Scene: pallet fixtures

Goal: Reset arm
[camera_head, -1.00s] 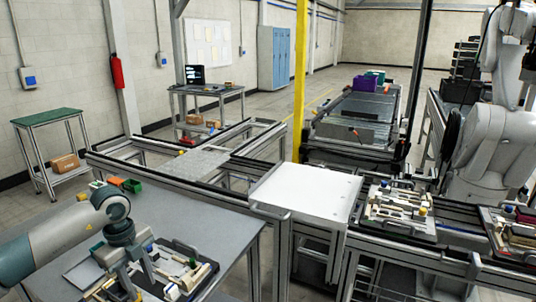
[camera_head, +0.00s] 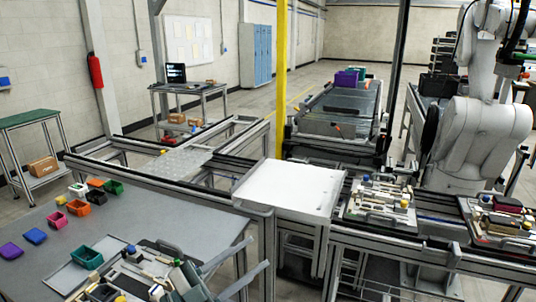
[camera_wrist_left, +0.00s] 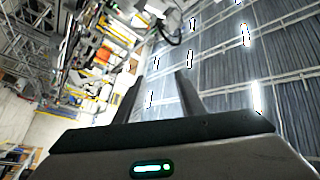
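My left gripper (camera_head: 258,252) shows at the bottom of the head view, its two grey fingers pointing right beside the grey table's right edge. In the left wrist view its fingers (camera_wrist_left: 160,84) are spread, with nothing between them. That view is tilted and shows ceiling strips and distant equipment. The grey table (camera_head: 160,228) carries a fixture pallet (camera_head: 130,278) at its front, partly hidden by my left arm and the frame edge. My right gripper is not in the head view.
Small coloured bins, including a purple one (camera_head: 11,251), stand at the table's left. A white platform (camera_head: 290,188) is right of the table. Loaded pallets (camera_head: 382,200) sit on the rail farther right, before a white robot arm (camera_head: 470,145). The table's middle is clear.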

